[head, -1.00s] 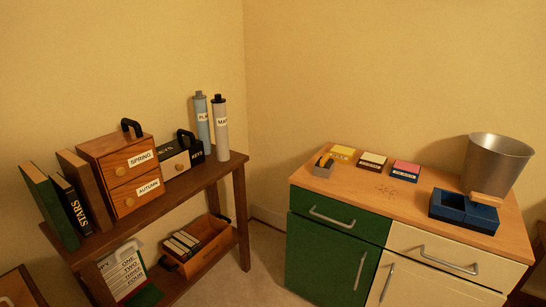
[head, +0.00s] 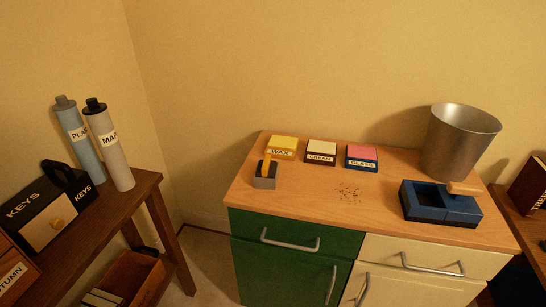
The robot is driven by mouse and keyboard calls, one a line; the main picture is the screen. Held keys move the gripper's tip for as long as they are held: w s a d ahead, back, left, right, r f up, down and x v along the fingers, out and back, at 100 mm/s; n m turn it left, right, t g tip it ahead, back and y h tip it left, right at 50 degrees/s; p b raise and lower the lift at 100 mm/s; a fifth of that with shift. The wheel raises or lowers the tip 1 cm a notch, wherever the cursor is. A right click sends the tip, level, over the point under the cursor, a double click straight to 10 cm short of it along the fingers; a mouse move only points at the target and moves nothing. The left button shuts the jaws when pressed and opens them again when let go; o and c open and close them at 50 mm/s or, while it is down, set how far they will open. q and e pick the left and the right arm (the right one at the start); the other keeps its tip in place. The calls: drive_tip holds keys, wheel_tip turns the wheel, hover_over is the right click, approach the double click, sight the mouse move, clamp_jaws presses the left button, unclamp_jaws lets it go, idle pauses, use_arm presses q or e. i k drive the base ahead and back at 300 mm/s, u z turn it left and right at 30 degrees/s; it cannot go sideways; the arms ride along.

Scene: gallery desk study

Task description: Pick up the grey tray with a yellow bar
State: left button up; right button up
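The small grey tray (head: 264,183) with a yellow bar (head: 267,164) sits near the left end of the wooden cabinet top. It stands in front of the yellow box labelled WAX (head: 282,147). The bar stands up from the tray and leans slightly. Neither of my grippers shows in the head view, and nothing touches the tray.
Boxes labelled CREAM (head: 321,152) and GLASS (head: 361,158) stand behind dark specks (head: 348,193). A blue tray (head: 423,199) and metal bucket (head: 459,140) are at the right. The cabinet top (head: 310,205) is clear in front. A side table (head: 148,184) stands left.

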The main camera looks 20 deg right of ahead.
sight(265, 175)
drive_tip(key=z, duration=0.75)
drive_tip(key=i, duration=0.85)
drive_tip(key=z, duration=0.8)
